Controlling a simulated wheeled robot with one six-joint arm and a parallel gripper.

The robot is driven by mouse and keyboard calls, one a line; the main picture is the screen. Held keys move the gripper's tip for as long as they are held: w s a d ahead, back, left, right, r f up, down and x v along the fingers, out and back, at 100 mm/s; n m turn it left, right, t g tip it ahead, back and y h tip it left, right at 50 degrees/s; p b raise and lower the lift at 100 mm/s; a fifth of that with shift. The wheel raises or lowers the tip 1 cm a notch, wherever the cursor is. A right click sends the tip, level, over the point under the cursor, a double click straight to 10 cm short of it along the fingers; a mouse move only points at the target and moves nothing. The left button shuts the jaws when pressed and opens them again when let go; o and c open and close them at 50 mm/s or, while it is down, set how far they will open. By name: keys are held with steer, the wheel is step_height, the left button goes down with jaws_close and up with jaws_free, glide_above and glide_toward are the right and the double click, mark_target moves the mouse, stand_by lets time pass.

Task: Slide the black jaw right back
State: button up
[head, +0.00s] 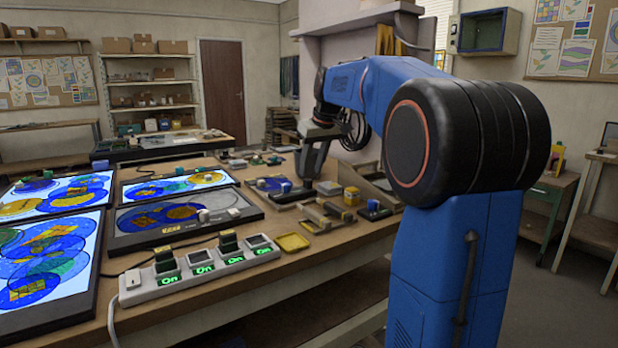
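My gripper (309,178) points down over the right part of the bench, at the far end of my blue arm. It is small and dark here, and I cannot tell whether its fingers are open or shut. Just below it is a low dark fixture (291,196) on the bench top. A tan and grey fixture (325,216) with bar-like parts lies in front of it. I cannot pick out with certainty which dark part is the black jaw. I cannot tell whether my gripper touches anything.
Lit panels with blue and yellow glass (62,192) cover the bench's left. A white power strip (200,268) with green "On" displays lies at the front edge, beside a yellow tray (292,242).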

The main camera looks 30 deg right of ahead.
mark_target(308, 180)
steer(key=shift+x, duration=2.2)
jaws_close()
